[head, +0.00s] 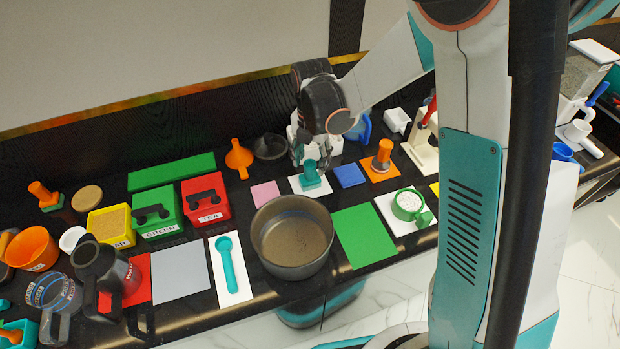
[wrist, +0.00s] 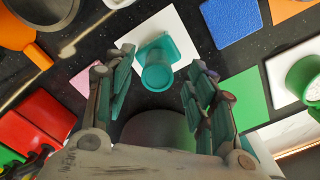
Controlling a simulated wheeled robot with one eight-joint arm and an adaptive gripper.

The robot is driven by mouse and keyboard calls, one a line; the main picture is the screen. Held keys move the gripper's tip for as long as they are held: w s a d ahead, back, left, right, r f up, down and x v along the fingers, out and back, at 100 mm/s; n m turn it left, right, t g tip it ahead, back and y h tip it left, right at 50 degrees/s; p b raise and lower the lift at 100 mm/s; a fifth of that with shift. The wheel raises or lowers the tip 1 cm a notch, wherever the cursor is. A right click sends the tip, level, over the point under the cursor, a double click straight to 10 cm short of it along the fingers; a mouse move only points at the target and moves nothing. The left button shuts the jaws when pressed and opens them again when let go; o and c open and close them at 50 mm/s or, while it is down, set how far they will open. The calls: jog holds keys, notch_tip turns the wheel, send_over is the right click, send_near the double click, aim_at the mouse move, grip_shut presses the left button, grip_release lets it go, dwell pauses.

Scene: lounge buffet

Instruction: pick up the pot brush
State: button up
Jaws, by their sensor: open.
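A teal piece with a square base and an upright round handle, which I take for the pot brush (head: 311,173), stands on a white square mat (head: 322,187). In the wrist view the teal pot brush (wrist: 158,68) shows from above, between my fingertips. My gripper (head: 303,152) is over it, pointing down, and partly hides it in the head view. In the wrist view my gripper (wrist: 162,60) is open, with one finger on each side of the brush. I see no clear contact.
A large pot (head: 291,237) stands just in front. A blue sponge (head: 349,175) and an orange-handled tool (head: 382,157) are to the right; a pink mat (head: 266,194) and an orange funnel (head: 239,157) are to the left. The green mat (head: 363,235) is bare.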

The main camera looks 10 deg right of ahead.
jog(key=f, duration=0.2)
jog(key=f+b, duration=0.1)
jog(key=f, duration=0.1)
jog(key=shift+s+a+f+b, duration=0.1)
jog(key=shift+a+b, duration=0.1)
jog(key=shift+b, duration=0.1)
jog(key=c, duration=1.2)
jog(key=shift+r, duration=0.2)
notch_tip(320, 180, up, 20)
jog(key=p, duration=0.6)
jog(key=shift+f, duration=0.1)
